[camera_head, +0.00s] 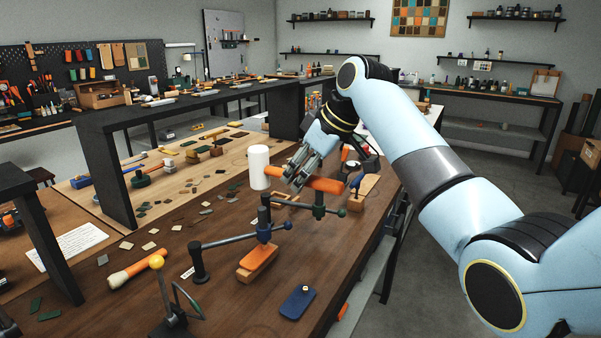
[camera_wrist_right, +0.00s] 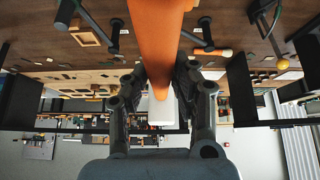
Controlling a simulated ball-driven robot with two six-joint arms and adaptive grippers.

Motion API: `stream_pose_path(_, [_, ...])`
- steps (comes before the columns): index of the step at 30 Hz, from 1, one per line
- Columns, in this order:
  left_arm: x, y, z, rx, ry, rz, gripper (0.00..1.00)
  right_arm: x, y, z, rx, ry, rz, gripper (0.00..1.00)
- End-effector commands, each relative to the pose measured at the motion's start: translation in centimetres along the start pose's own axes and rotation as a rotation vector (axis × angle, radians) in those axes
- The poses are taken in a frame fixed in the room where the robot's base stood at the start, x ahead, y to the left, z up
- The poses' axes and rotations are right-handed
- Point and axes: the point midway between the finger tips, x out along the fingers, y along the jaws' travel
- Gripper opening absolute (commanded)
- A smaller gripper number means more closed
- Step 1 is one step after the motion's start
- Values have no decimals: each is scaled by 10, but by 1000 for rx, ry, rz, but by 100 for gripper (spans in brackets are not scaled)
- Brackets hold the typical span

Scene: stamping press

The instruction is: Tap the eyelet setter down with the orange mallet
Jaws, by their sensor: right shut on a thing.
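The orange mallet (camera_head: 318,184) has a thick orange handle and a white cylindrical head (camera_head: 259,168). My right gripper (camera_head: 299,180) is shut around the handle. The handle lies roughly level, and the head is upright at its left end. In the right wrist view the orange handle (camera_wrist_right: 157,35) runs between the fingers of my right gripper (camera_wrist_right: 160,85), with the white head (camera_wrist_right: 163,110) beyond. Whether the head touches the table is unclear. I cannot tell which tool is the eyelet setter. My left gripper is not in view.
A blue lever tool on an orange base (camera_head: 258,264) stands on the brown table (camera_head: 225,300). A green-handled tool (camera_head: 319,208) stands below the mallet handle. A cream-and-orange tool (camera_head: 137,270) and a blue tag (camera_head: 297,302) lie nearby. A black frame (camera_head: 117,180) rises at left.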

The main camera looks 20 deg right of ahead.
Motion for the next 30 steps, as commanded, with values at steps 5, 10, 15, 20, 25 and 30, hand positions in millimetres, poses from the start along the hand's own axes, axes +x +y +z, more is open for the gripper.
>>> stream_pose_path(5, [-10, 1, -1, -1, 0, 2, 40, 1, 0, 1, 0, 1, 0, 0])
stream_pose_path(10, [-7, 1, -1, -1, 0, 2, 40, 3, 0, 2, 0, 2, 1, 0])
stream_pose_path(15, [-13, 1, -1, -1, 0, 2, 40, 2, 0, 1, 0, 1, 0, 0])
stream_pose_path(20, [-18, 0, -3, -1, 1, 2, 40, 2, 0, 1, 0, 2, 1, 0])
stream_pose_path(25, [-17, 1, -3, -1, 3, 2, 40, 35, -3, 24, 6, -9, -7, 0])
stream_pose_path(30, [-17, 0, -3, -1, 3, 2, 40, 48, 0, 29, -1, 2, 1, 0])
